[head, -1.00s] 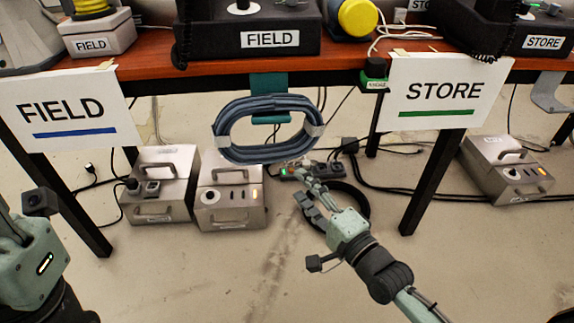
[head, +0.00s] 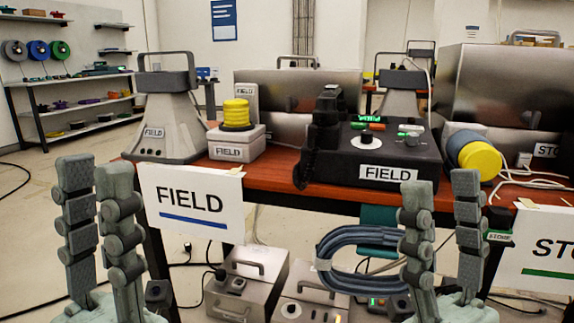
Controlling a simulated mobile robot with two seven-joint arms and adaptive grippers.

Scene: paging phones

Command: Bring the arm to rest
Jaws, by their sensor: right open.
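Both my grippers stand upright in the foreground, fingers pointing up. My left gripper (head: 96,172) is at the lower left, in front of the FIELD sign and the table's left end. Its two fingers overlap closely in this view, so its opening is unclear; I see nothing held in it. My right gripper (head: 441,185) is at the lower right of centre, open and empty, with a clear gap between its fingers. It hides part of the coiled blue cable (head: 350,258) under the table.
The wooden table (head: 275,178) carries FIELD phone equipment (head: 375,150) and a yellow-capped cylinder (head: 474,157). A FIELD sign (head: 192,203) and a green-striped sign (head: 540,255) hang in front. Metal boxes (head: 247,280) sit below. Shelves (head: 80,105) stand far left.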

